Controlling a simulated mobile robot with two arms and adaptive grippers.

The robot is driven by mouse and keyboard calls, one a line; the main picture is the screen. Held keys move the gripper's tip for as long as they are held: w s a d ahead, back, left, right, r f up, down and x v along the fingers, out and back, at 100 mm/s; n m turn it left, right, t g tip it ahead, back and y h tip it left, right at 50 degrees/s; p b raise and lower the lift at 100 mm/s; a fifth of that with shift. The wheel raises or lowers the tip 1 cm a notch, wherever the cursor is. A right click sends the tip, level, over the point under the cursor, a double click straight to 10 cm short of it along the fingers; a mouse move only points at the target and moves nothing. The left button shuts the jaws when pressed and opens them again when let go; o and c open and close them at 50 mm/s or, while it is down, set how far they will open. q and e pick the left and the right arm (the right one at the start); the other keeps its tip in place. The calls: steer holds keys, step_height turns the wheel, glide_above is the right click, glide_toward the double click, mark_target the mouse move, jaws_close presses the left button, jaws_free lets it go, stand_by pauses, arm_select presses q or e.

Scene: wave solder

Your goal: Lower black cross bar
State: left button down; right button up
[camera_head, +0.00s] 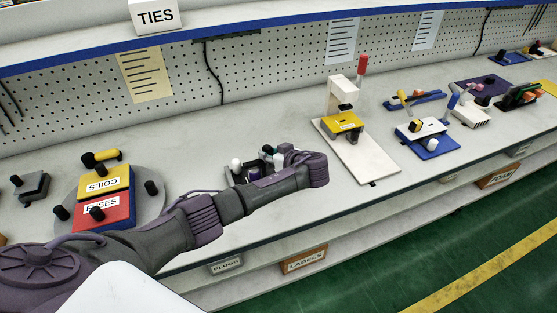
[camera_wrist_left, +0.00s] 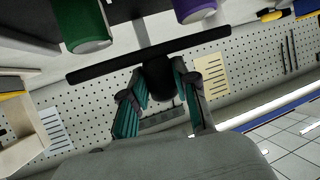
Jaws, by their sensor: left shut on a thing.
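The black cross bar (camera_wrist_left: 110,67) runs tilted across the upper middle of the left wrist view. A dark rounded knob (camera_wrist_left: 160,80) sits at its middle, between the teal fingers of my left gripper (camera_wrist_left: 163,82). The gripper is shut on this knob, which appears joined to the bar. In the head view my left arm reaches to the small dark fixture (camera_head: 237,176) on the bench. My wrist covers part of the fixture, and the bar cannot be made out clearly there. My right gripper is not in view.
A green cylinder (camera_wrist_left: 85,28) and a purple cylinder (camera_wrist_left: 194,10) are close by the bar. The coils and fuses fixture (camera_head: 113,190) stands left of the arm. A white press stand (camera_head: 362,153) stands to the right. Pegboard lines the back.

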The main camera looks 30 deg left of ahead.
arm_select(q)
steer(key=shift+s+d+f+t+y+b, duration=0.2)
steer(key=shift+d+f+t+y+b, duration=0.15)
steer(key=shift+b, duration=0.2)
steer(key=shift+s+d+f+t+y+b, duration=0.15)
steer(key=shift+s+f+t+b, duration=0.1)
steer(key=shift+f+b, duration=0.2)
steer(key=shift+b, duration=0.35)
steer(key=shift+s+y, duration=0.1)
steer(key=shift+y, duration=0.2)
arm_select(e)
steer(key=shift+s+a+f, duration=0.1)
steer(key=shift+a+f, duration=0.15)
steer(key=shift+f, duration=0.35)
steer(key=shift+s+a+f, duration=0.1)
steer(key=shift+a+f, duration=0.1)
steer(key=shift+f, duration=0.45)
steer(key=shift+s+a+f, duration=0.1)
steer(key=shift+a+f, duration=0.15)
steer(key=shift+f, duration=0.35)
arm_select(q)
steer(key=c, duration=0.9)
jaws_free()
steer(key=shift+r, duration=0.1)
steer(key=shift+o, duration=0.2)
steer(key=shift+d, duration=0.1)
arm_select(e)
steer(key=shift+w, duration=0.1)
